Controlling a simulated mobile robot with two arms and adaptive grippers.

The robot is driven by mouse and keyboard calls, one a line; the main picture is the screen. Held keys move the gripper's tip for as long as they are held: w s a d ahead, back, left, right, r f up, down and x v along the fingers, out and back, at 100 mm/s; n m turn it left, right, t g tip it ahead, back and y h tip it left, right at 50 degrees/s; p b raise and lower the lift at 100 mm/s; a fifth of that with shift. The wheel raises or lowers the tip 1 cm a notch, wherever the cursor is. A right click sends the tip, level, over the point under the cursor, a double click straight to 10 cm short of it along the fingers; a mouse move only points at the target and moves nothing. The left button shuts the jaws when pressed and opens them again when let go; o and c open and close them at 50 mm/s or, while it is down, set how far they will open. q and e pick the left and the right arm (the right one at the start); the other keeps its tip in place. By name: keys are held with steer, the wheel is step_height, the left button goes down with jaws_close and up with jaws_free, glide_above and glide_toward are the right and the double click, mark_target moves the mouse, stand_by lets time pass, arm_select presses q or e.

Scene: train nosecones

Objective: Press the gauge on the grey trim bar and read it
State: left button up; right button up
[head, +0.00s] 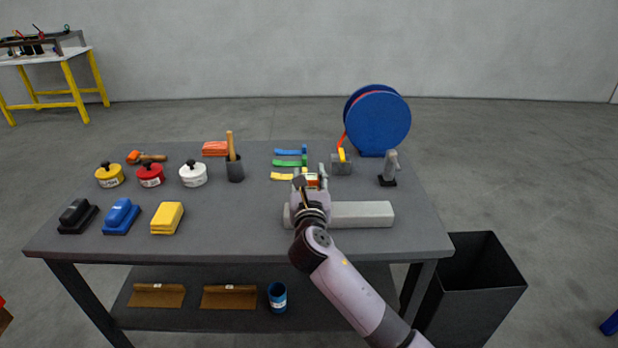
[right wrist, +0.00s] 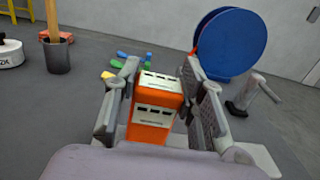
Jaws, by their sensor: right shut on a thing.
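My right gripper (head: 311,181) is shut on an orange gauge (right wrist: 155,108) with white label panels and small dark slots. In the right wrist view the gauge stands between the two grey fingers (right wrist: 160,80). In the head view only a little of its orange and white shows past the gripper. The light grey trim bar (head: 362,214) lies lengthwise near the front right of the table, its left part hidden behind my right wrist. The bar also shows below the fingers in the right wrist view (right wrist: 258,158). I cannot tell whether gauge and bar touch. My left gripper is not seen.
Behind the gripper are blue, green and yellow clips (head: 290,163), a grey dispenser (head: 341,164), a blue reel (head: 378,122) and a grey-handled tool (head: 389,168). Lidded pots (head: 150,175) and blocks (head: 121,217) stand left. The table's front middle (head: 235,235) is clear.

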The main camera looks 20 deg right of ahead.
steer(key=shift+f, duration=0.6)
stand_by(1.0)
step_height(320, 180, up, 7)
steer(key=p, duration=0.8)
steer(key=shift+r, duration=0.1)
stand_by(1.4)
